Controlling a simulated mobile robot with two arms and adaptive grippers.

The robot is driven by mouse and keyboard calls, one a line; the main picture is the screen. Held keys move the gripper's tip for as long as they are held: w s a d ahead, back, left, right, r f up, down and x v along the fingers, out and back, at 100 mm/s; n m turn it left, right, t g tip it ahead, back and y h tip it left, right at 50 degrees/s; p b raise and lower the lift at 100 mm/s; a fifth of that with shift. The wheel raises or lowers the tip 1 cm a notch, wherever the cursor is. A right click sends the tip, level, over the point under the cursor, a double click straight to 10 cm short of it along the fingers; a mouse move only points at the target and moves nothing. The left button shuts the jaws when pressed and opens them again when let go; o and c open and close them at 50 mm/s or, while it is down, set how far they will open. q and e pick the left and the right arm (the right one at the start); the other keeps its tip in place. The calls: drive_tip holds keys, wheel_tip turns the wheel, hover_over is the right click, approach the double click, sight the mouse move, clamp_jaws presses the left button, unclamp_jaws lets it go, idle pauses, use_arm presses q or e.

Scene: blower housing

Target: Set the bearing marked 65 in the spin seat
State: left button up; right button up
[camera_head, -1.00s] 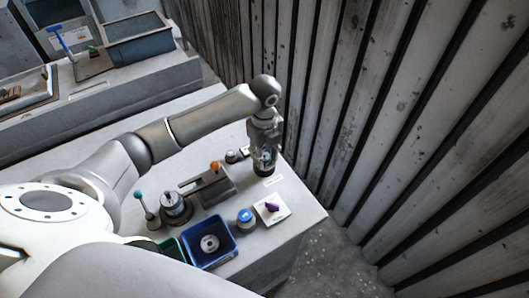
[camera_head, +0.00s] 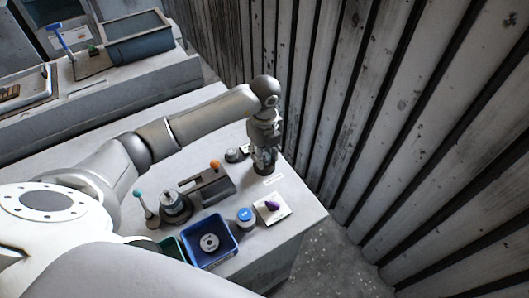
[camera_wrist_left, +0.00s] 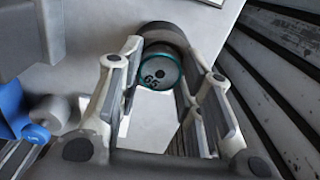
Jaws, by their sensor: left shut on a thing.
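The bearing marked 65 (camera_wrist_left: 160,72) is a grey disc with a teal rim, seen between the fingers in the left wrist view. A dark brown round body (camera_wrist_left: 167,32) lies right behind it; whether they touch is unclear. My left gripper (camera_head: 264,158) points down at the far end of the table and is shut on the bearing, its two fingers (camera_wrist_left: 163,85) on either side. In the head view the bearing is mostly hidden by the gripper. A round grey stepped fixture (camera_head: 175,207) stands nearer; I cannot tell whether it is the spin seat. My right gripper is out of view.
A blue bin (camera_head: 232,259) holds a grey ring (camera_head: 209,243). Near it are a blue-topped cylinder (camera_head: 245,216), a white plate with a purple knob (camera_head: 272,206), a teal-knobbed lever (camera_head: 138,194) and an orange-knobbed block (camera_head: 213,187). A slatted wall (camera_head: 400,120) rises behind the table.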

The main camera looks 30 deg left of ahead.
use_arm(q)
drive_tip(key=shift+f, duration=0.15)
drive_tip(key=o, duration=1.1)
drive_tip(key=shift+o, duration=0.2)
drive_tip(key=o, duration=0.4)
drive_tip(key=shift+r+p, duration=2.7)
drive_tip(key=shift+r, duration=1.1)
